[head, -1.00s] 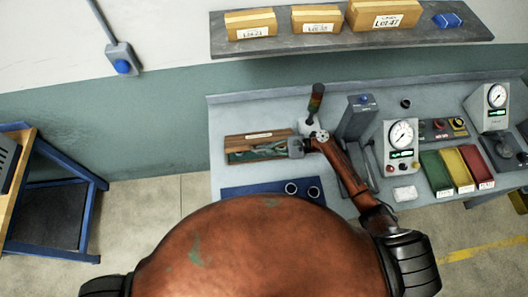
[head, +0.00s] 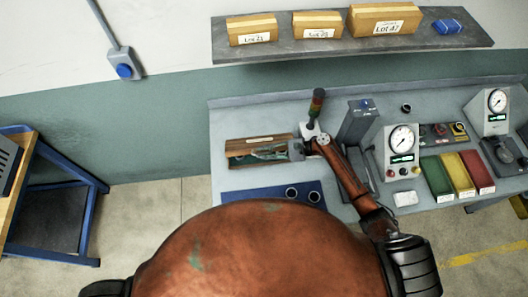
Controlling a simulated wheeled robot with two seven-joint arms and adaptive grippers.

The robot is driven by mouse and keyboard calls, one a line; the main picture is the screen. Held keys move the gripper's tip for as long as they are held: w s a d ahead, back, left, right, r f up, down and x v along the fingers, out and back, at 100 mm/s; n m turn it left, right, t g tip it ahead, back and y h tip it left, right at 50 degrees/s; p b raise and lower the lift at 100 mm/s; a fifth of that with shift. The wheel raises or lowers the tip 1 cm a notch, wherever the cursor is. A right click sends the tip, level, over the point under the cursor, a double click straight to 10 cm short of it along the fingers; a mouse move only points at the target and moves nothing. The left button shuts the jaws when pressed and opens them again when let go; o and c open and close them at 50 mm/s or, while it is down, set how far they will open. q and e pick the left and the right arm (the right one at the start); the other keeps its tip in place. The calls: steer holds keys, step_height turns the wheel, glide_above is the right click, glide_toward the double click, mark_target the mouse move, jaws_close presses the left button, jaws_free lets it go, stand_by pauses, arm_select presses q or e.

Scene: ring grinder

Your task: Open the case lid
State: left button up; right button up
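The wooden case (head: 235,146) sits on the grey bench, left of the lamp post. A strip with a pale label (head: 259,139) runs along its back edge. A dark green area shows in front of the strip; I cannot tell how far the lid is raised. My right gripper (head: 265,153) reaches in from the right over the case, fingers pointing left across the green area. Its fingers are small and overlap the case, so I cannot tell their opening or whether they touch the lid. My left gripper is not in view.
A blue mat (head: 252,195) with two dark rings (head: 291,193) lies in front of the case. A grey press (head: 359,120), a gauge box (head: 401,146) and coloured bins (head: 456,174) stand to the right.

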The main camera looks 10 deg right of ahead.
steer(key=v, duration=1.2)
